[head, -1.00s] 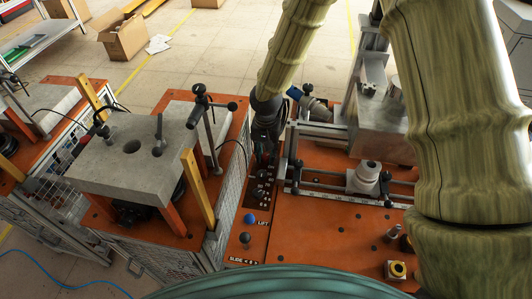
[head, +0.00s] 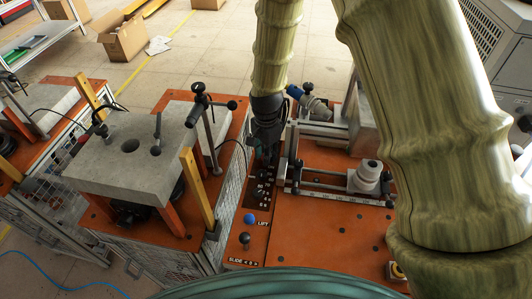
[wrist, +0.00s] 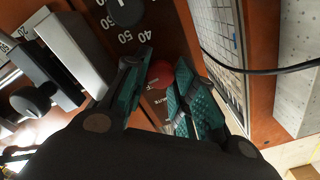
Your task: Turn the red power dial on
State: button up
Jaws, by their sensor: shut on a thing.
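The red power dial (wrist: 160,74) shows in the wrist view as a round red knob on the dark control panel. The teal pads of my gripper (wrist: 164,72) stand on either side of it, and the gripper is shut on it. In the head view my gripper (head: 264,163) points down at the far end of the control panel strip. There the red dial is hidden behind the gripper. Lettering beside the dial is partly covered by the fingers.
A dark dial with numbers (wrist: 126,10) is close to the red dial. A blue button (head: 249,218) and a black knob (head: 244,239) are nearer on the panel. A metal rail fixture (head: 330,180) stands right; a grey slab (head: 135,150) stands left.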

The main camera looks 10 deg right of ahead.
jog(key=m+p, duration=0.1)
jog(key=m, duration=0.4)
jog(key=shift+r+m, duration=0.1)
jog(key=shift+m, duration=0.2)
jog(key=shift+m+p, duration=1)
jog(key=shift+m, duration=1.1)
jog(key=o, duration=1)
jog(key=shift+o, duration=0.2)
